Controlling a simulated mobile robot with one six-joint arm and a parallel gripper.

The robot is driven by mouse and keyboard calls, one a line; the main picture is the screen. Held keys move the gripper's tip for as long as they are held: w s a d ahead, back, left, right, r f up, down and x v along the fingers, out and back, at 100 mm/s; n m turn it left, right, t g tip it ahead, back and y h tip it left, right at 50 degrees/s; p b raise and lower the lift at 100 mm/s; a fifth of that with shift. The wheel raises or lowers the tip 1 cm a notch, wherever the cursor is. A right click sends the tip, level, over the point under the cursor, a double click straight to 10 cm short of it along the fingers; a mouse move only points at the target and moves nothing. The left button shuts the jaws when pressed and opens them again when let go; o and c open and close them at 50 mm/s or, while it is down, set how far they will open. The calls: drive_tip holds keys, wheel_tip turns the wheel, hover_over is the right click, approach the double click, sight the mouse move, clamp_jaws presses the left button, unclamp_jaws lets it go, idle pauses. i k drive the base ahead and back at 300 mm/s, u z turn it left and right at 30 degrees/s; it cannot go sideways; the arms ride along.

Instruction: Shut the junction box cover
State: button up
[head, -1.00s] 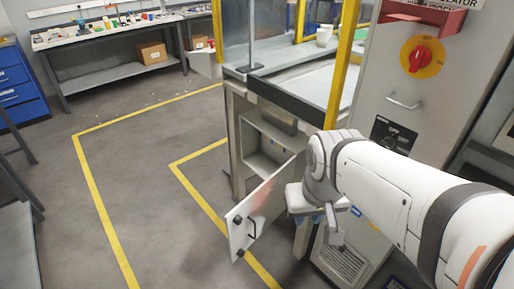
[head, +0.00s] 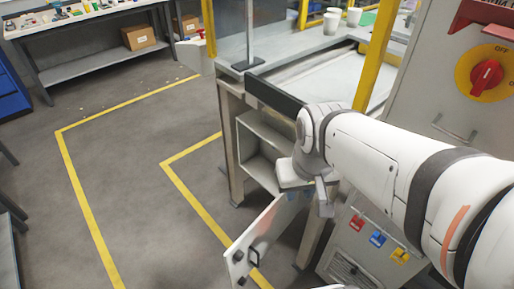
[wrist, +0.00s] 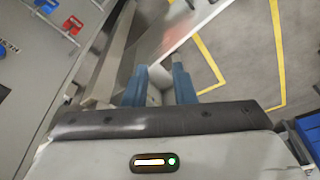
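The junction box cover (head: 262,238) is a pale hinged panel with a black handle and dark latches. It stands swung open in front of the grey box (head: 262,165), whose shelf shows in the head view. In the wrist view the cover (wrist: 180,32) is a light panel with a reddish smear, just beyond the fingers. My gripper (head: 295,196) is at the cover's upper, hinge-side part in the head view. Its two blue fingers (wrist: 158,78) are apart, with no object clearly held. I cannot tell whether they touch the cover.
A cabinet with a red rotary switch (head: 487,76) stands at the right, with red, blue and yellow padlocks (head: 377,238) low on it. A worktop with cups (head: 332,20) is above the box. The floor (head: 120,170) at left is clear, with yellow lines.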

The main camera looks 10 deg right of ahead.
sight(258, 239)
drive_tip(key=u, duration=1.35)
drive_tip(key=k, duration=0.65)
drive_tip(key=z, duration=0.8)
